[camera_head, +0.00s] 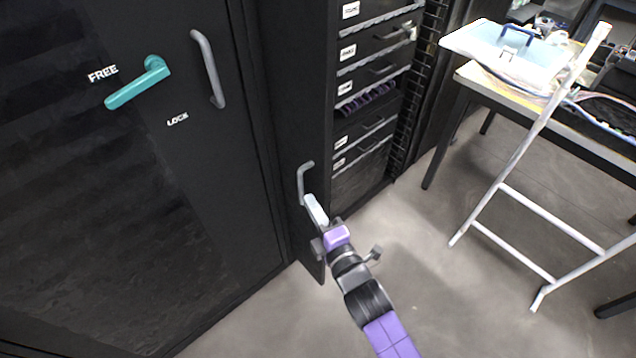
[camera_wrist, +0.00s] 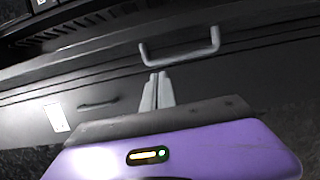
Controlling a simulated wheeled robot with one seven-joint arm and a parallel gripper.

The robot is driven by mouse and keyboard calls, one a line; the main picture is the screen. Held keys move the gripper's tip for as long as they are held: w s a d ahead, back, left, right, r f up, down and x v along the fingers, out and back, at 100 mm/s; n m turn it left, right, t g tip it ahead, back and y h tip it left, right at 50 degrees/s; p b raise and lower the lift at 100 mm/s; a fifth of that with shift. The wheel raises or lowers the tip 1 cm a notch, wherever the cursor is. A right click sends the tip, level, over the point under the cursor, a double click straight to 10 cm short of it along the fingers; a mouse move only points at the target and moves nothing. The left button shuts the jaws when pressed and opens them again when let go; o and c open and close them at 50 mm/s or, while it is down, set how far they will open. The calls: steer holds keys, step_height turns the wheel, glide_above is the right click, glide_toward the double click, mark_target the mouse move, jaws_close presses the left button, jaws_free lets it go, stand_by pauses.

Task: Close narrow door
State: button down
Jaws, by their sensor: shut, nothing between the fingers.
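The narrow door (camera_head: 293,118) is a tall black panel standing open beside a rack cabinet. Its grey bar handle (camera_head: 301,184) is on the face turned left; a grey bar handle also shows in the wrist view (camera_wrist: 181,50). My gripper (camera_head: 310,201) is shut and empty, with its pale fingers at the lower end of that handle. In the wrist view the fingertips (camera_wrist: 159,76) are together, just below the handle's bar. I cannot tell whether they touch the door or the handle. My gripper hides part of the lower door.
The open rack (camera_head: 365,130) holds several labelled drawers. A large black door (camera_head: 100,220) with a teal lever (camera_head: 138,84) and grey handle (camera_head: 208,68) fills the left. A workbench (camera_head: 470,75) and a white metal frame (camera_head: 515,150) stand right. Grey floor (camera_head: 420,270) is clear between.

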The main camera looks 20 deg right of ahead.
mark_target(319, 184)
steer(key=w, duration=0.4)
steer(key=shift+w+r, duration=0.15)
steer(key=shift+w, duration=0.15)
steer(key=shift+w+d+p, duration=0.25)
steer(key=shift+d+p, duration=0.7)
steer(key=shift+p, duration=0.3)
steer(key=shift+w+d+p, duration=0.2)
steer(key=shift+d+p, duration=0.7)
steer(key=shift+p, duration=0.3)
steer(key=shift+d, duration=0.15)
